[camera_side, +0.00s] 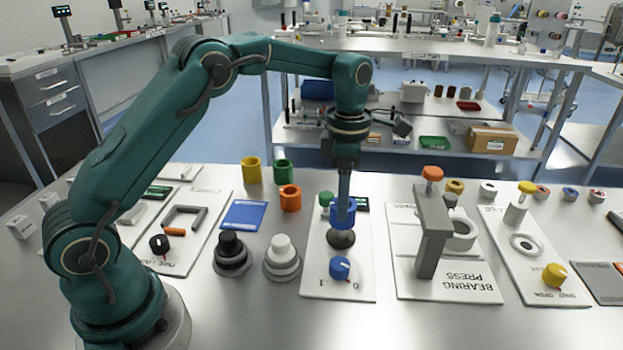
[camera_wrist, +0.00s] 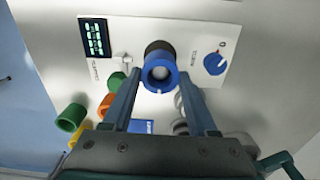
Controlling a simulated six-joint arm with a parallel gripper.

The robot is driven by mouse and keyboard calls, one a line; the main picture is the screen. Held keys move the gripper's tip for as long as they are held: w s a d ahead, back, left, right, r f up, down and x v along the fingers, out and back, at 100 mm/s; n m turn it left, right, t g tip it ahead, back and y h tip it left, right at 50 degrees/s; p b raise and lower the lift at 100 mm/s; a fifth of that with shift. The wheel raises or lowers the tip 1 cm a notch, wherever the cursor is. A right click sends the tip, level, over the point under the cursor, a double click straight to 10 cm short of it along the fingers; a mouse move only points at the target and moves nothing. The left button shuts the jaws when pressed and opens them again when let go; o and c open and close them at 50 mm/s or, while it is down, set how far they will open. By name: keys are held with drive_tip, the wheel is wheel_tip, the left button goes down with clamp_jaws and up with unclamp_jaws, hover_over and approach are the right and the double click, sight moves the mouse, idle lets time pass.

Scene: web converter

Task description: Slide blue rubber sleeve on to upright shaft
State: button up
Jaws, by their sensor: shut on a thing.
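My gripper (camera_side: 343,205) points straight down and is shut on the blue sleeve (camera_side: 342,217), a short ring with an open bore. In the wrist view the sleeve (camera_wrist: 160,76) sits between the two fingertips, and something pale shows in its bore. Directly below it is a dark round piece (camera_side: 341,239) on a white panel; I cannot tell whether they touch. Two stepped upright posts stand to the left, one black (camera_side: 231,248) and one white-topped grey (camera_side: 282,256). I cannot tell which upright is the shaft.
Yellow (camera_side: 251,170), green (camera_side: 283,171) and orange (camera_side: 290,198) sleeves stand behind the posts, near a blue mat (camera_side: 243,214). The white panel (camera_side: 325,285) carries a blue knob (camera_side: 340,267) and a green part (camera_side: 325,200). The grey bearing press (camera_side: 432,235) rises close to the right.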

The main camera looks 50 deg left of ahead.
drive_tip(key=shift+f, duration=1.55)
drive_tip(key=o, duration=1.3)
drive_tip(key=shift+r, duration=0.15)
